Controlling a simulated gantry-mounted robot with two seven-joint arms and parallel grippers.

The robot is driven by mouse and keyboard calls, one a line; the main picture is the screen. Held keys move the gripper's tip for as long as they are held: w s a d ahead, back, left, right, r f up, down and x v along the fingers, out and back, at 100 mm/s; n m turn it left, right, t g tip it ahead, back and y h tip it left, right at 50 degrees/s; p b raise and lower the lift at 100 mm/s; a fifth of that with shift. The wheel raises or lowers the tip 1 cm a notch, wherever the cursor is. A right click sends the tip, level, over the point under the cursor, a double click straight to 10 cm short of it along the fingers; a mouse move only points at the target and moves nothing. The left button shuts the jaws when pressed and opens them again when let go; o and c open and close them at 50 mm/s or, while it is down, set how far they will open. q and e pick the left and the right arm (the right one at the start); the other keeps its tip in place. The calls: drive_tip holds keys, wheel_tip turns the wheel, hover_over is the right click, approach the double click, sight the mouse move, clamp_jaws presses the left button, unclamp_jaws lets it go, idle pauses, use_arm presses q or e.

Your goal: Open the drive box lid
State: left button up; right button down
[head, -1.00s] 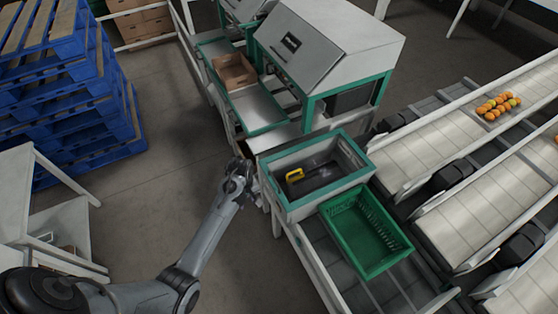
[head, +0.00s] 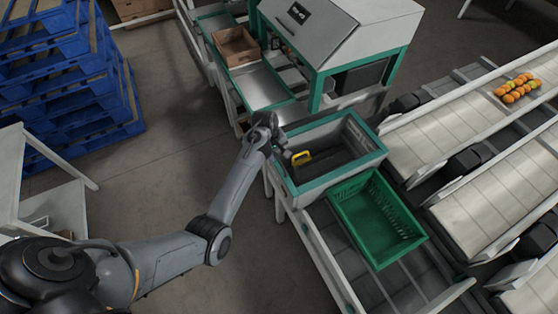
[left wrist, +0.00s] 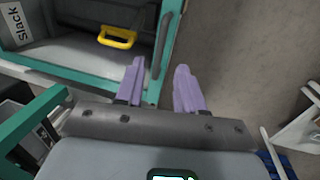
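A grey box with teal rims (head: 345,181) stands at the head of the belts, and I take it for the drive box. I cannot make out a separate lid. The left wrist view shows the yellow handle (left wrist: 117,37) and a "Slack" label (left wrist: 18,24) by it. My left gripper (head: 281,146) is at the box's left rim, near its far left corner. My right gripper is not in view.
A green crate (head: 378,218) stands against the box's near side. A grey machine with teal legs (head: 335,35) stands behind it. Several orange fruits (head: 517,88) lie on a belt at the right. Blue pallets (head: 70,80) are stacked at the left, with open floor between.

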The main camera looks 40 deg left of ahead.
sight(280, 162)
use_arm(q)
drive_tip(key=shift+w+d+f+b, duration=0.1)
drive_tip(key=shift+w+f+b, duration=0.1)
drive_tip(key=shift+f, duration=0.7)
drive_tip(key=shift+w+f+b, duration=0.1)
drive_tip(key=shift+w+f, duration=0.05)
drive_tip(key=shift+f, duration=0.75)
drive_tip(key=shift+w+d+f+b, duration=0.1)
drive_tip(key=shift+w+f+b, duration=0.1)
drive_tip(key=shift+f, duration=0.7)
drive_tip(key=shift+c, duration=0.5)
clamp_jaws()
